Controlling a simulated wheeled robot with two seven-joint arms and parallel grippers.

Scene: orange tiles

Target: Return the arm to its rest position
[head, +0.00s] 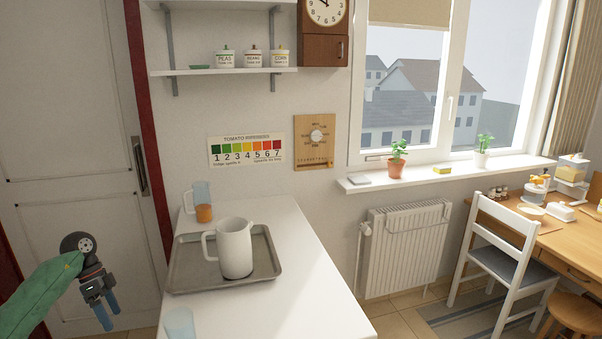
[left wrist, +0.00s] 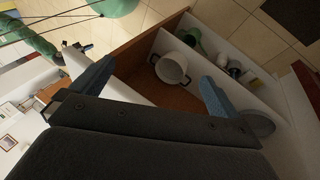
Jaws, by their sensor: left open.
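My left gripper (head: 105,312) hangs at the lower left of the head view, left of the white counter and in front of the white door. Its blue fingers point down. The left wrist view shows its two blue fingers (left wrist: 155,88) spread apart with nothing between them. The green sleeve of my left arm comes in from the left edge. My right gripper is in neither view.
A white counter (head: 300,285) bears a metal tray (head: 185,275) with a white pitcher (head: 236,250), a glass jug of orange liquid (head: 203,212) and a clear glass (head: 180,324). A white pot (left wrist: 171,68) shows in the wrist view.

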